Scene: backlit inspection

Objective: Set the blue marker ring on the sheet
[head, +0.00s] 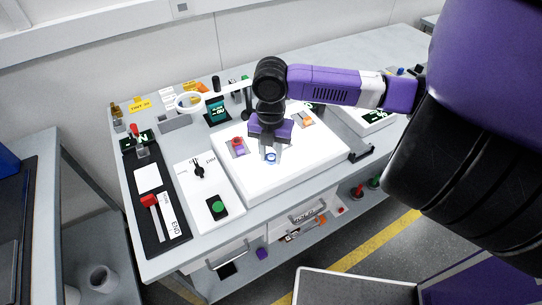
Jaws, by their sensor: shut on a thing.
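My gripper (270,150) points down over the bright white light panel (312,165) in the middle of the bench. It is shut on the blue marker ring (271,157), a small ring with a pale centre just below the fingers. I cannot tell whether the ring touches the surface under it. The panel's top is plain white, and I cannot make out a separate sheet edge on it. The fingertips are partly hidden by the purple gripper body.
A purple and red piece (238,147) lies left of my gripper, and an orange piece (304,119) lies behind it to the right. A ring-headed lamp (189,102) stands at the back left. A control box with a green button (218,207) is at the left. The panel's front is clear.

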